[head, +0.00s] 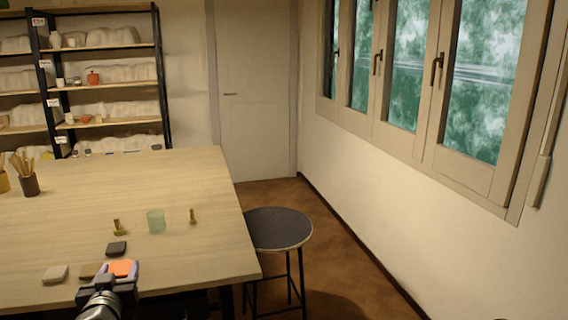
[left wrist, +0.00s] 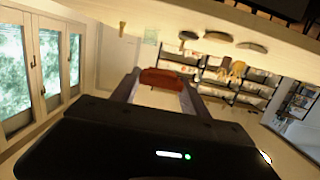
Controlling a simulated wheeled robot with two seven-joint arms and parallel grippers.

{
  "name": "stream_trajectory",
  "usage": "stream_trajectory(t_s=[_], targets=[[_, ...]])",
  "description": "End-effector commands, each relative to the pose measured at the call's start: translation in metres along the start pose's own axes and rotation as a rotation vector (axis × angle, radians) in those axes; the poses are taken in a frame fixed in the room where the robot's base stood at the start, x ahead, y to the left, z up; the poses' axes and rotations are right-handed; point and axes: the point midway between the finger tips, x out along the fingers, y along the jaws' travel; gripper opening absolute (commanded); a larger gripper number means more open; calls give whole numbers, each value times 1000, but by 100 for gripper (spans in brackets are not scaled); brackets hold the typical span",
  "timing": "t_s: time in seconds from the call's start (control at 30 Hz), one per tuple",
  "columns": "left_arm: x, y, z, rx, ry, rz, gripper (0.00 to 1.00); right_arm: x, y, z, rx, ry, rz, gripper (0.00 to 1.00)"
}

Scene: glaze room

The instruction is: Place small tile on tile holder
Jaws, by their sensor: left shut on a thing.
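My left gripper (head: 119,271) is at the near part of the table and is shut on a small orange tile (head: 123,267). In the left wrist view the tile (left wrist: 162,77) sits between the two fingertips, apart from the tabletop. A dark tile (head: 116,248) lies on the table just beyond the gripper. A tan tile (head: 90,270) and a whitish tile (head: 55,273) lie to its left. Two small brass-coloured pieces stand farther back, one at left (head: 119,228) and one at right (head: 193,216). I cannot tell which is the tile holder. My right gripper is not in view.
A brown cup of sticks (head: 29,184) stands at the table's left. A dark-topped stool (head: 278,229) is beside the right table edge. The back right of the wooden table (head: 180,180) is clear.

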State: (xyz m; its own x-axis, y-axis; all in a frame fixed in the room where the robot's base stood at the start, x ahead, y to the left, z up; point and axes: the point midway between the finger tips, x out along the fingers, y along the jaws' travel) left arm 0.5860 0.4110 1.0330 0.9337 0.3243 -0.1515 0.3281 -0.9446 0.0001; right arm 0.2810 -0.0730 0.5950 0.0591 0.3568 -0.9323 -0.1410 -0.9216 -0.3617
Motion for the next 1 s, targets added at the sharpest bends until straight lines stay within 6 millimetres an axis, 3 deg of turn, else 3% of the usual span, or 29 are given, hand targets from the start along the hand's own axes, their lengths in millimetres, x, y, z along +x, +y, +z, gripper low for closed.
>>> stream_trajectory(t_s=[0.27,0.6,0.8,1.0], targets=[[2,68,44,14,-6,93,10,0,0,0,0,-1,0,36],[-20,180,122,42,-5,278,10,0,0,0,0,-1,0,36],[-28,207,135,49,2,329,10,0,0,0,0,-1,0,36],[-29,208,133,50,2,331,10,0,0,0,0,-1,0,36]])
